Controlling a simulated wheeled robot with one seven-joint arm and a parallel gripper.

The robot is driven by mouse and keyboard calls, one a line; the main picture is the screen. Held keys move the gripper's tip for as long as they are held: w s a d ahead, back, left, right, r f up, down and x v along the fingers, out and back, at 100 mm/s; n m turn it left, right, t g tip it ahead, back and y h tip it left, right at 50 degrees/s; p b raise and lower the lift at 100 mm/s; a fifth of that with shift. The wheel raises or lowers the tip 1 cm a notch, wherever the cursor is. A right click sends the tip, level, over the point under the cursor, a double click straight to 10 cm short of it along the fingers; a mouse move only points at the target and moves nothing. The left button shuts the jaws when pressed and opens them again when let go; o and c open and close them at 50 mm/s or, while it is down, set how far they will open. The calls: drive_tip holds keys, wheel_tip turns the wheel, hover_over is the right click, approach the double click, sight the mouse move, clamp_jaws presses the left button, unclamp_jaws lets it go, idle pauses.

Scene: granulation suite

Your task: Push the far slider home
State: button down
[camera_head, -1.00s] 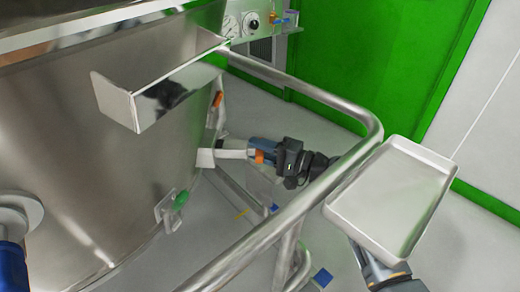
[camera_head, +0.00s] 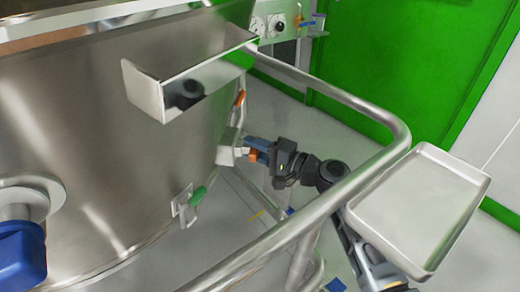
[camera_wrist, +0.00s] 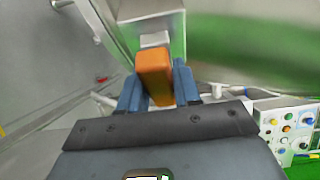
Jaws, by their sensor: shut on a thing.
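An orange handle block (camera_wrist: 155,75) sits between the two blue fingers of my gripper (camera_wrist: 158,84) in the wrist view, and they are shut on it. A pale slider bar (camera_wrist: 154,40) runs from the block toward the vessel. In the head view the same orange handle (camera_head: 253,156) shows at my gripper (camera_head: 257,148), beside a pale bracket (camera_head: 227,155) on the vessel wall. Only a short length of pale bar shows between them. A green handle (camera_head: 198,196) on a metal plate is nearer on the vessel. Another orange piece (camera_head: 239,98) is higher up.
The large steel vessel (camera_head: 80,110) fills the left, with a projecting metal shelf (camera_head: 190,85). A thick curved rail (camera_head: 350,190) crosses in front of my arm. A pale tray (camera_head: 420,205) is at right. A gauge panel (camera_head: 280,25) stands behind.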

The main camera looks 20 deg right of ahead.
drive_tip(key=shift+a+r, duration=0.2)
drive_tip(key=c, duration=0.9)
unclamp_jaws()
drive_tip(key=p+v, duration=0.1)
drive_tip(key=v, duration=0.6)
drive_tip(key=shift+s+d+p, duration=0.2)
drive_tip(key=shift+d+p, duration=0.1)
drive_tip(key=shift+p, duration=0.1)
